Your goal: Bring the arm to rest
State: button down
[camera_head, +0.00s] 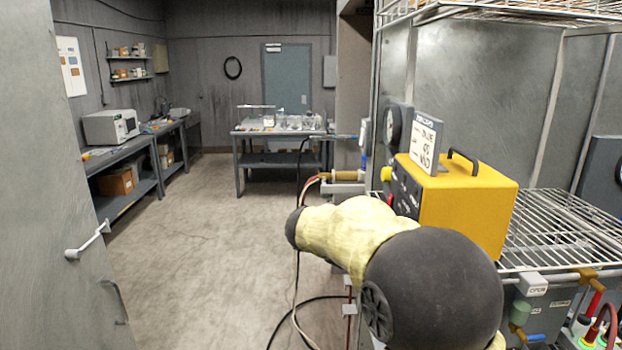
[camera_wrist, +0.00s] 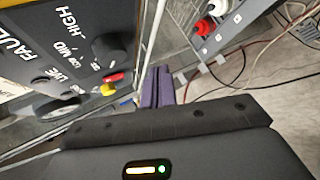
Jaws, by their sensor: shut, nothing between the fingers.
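My gripper (camera_wrist: 157,86) shows in the wrist view as two dark purple fingers, closed together with nothing between them. In the head view my arm, in a pale yellow sleeve with dark joints, reaches across the lower right in front of the yellow box (camera_head: 470,205). My fingers cannot be made out there. In the wrist view the box's dark panel (camera_wrist: 65,50) is at the upper left, beside the fingers. It carries a black knob (camera_wrist: 110,48) by the words HIGH and MID, and a red button.
Cables (camera_head: 297,300) hang and loop on the floor beside the rack. A grey door (camera_head: 75,200) stands at left. Open floor (camera_head: 200,230) leads to a back table (camera_head: 245,133) and side benches.

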jog(key=s+d+f+m+g+y, duration=0.1)
jog(key=s+f+m+y, duration=0.3)
jog(key=s+f, duration=0.5)
jog(key=s+d+f+m+g+y, duration=0.2)
jog(key=s+f+m+g+y, duration=0.2)
jog(key=s+f, duration=0.6)
jog(key=s+m, duration=0.1)
jog(key=s, duration=0.6)
jog(key=shift+f, duration=0.1)
